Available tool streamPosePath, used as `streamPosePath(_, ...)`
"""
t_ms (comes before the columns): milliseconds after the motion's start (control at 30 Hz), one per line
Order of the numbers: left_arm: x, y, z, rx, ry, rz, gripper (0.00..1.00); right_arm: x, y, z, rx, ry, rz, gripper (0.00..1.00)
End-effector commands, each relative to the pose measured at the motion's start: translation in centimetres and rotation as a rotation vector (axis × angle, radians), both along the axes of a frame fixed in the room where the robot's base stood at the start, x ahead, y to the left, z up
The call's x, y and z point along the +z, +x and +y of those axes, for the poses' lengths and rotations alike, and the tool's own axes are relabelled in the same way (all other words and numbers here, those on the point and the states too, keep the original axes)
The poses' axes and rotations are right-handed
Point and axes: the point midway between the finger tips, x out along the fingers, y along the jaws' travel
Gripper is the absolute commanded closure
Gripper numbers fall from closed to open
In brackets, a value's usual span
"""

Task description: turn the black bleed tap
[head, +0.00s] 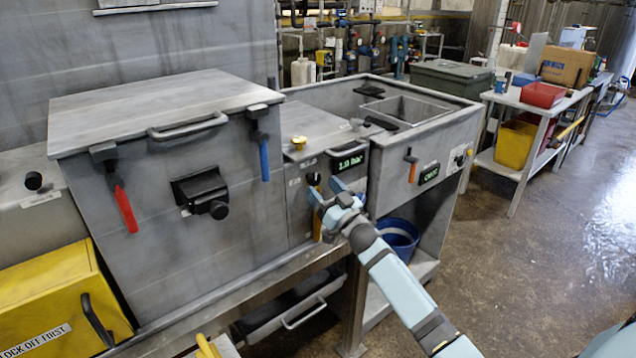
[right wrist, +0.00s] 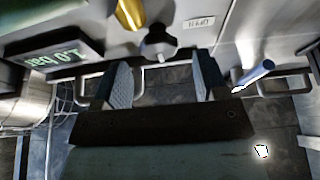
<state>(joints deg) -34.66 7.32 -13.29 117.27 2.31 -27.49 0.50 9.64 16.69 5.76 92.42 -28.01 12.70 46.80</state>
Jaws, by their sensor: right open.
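A small black knob, which looks like the bleed tap (head: 313,178), sits on the grey panel left of the green "1.0 bar" display (head: 350,161). In the right wrist view the dark tap (right wrist: 158,42) shows with the picture upside down. My right gripper (head: 328,191) is open and empty, close in front of this panel. In the right wrist view its two fingers (right wrist: 161,72) stand apart, with the tap between them sideways and just past their tips. I see no contact. The label (right wrist: 198,22) beside the tap is not readable. My left gripper is not in view.
An orange handle (head: 317,224) hangs below the tap, and a yellow knob (head: 299,142) is above it. A blue lever (head: 264,158) and a red lever (head: 125,208) hang on the box at left. A blue bucket (head: 400,238) stands below. The floor at right is clear.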

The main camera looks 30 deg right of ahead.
Motion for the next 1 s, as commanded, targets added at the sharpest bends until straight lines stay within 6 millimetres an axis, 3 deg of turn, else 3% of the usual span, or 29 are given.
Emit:
streamPosePath(200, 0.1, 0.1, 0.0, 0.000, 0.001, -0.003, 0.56, 0.9, 2.2, 0.1, -0.001, -0.001, 0.000, 0.33)
streamPosePath(533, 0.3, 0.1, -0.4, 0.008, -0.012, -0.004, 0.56, 1.0, 2.5, 0.2, 0.000, 0.000, 0.001, 0.33)
streamPosePath(567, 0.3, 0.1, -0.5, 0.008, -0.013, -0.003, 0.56, 1.0, 2.5, 0.2, 0.000, 0.000, 0.001, 0.35)
streamPosePath(767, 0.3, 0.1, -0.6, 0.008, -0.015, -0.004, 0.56, 1.0, 2.5, 0.2, 0.000, 0.000, 0.001, 0.79)
streamPosePath(1000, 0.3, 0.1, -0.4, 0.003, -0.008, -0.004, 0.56, 1.0, 2.5, 0.2, 0.000, -0.013, 0.000, 0.79)
